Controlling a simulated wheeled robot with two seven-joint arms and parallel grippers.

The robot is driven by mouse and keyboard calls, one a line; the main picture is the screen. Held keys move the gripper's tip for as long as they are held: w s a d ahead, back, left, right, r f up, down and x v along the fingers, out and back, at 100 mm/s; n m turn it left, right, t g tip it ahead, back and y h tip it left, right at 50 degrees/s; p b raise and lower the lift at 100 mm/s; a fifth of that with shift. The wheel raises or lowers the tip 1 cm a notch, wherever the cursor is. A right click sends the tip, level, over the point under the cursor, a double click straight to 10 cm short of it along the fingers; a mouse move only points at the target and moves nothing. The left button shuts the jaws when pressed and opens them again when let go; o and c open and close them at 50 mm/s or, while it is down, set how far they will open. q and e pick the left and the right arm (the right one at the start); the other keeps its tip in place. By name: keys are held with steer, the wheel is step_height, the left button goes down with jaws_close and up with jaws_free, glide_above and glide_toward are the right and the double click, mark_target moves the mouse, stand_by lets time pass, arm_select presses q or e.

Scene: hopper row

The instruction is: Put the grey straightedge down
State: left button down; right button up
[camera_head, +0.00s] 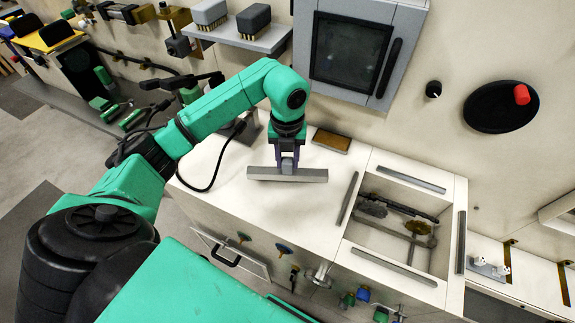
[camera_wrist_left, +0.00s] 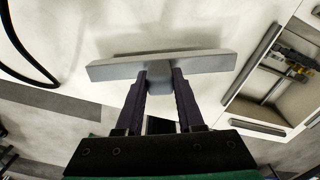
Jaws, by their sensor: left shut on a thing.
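The grey straightedge (camera_head: 309,176) is a long flat bar lying crosswise in my left gripper (camera_head: 287,166), over the white counter top. My left gripper is shut on a grip block at the middle of the bar. In the left wrist view the straightedge (camera_wrist_left: 215,62) spans across the fingertips of the left gripper (camera_wrist_left: 160,80), and a shadow shows on the counter beside it. I cannot tell whether the bar touches the counter or hangs slightly above it. My right gripper is not in view.
An open hopper (camera_head: 395,265) with grey strips around its rim holds some dark tools to the right. A brown-topped block (camera_head: 331,141) lies behind the gripper. A grey cabinet with a dark window (camera_head: 349,48) is on the wall. White counter (camera_head: 300,215) is clear in front of the bar.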

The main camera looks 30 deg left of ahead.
mark_target(287, 169)
arm_select(q)
steer(key=f, duration=0.2)
steer(key=shift+s+f+p, duration=0.2)
steer(key=shift+f+p, duration=0.1)
steer(key=shift+f, duration=0.2)
steer(key=c, duration=0.5)
jaws_free()
steer(key=shift+f, duration=0.1)
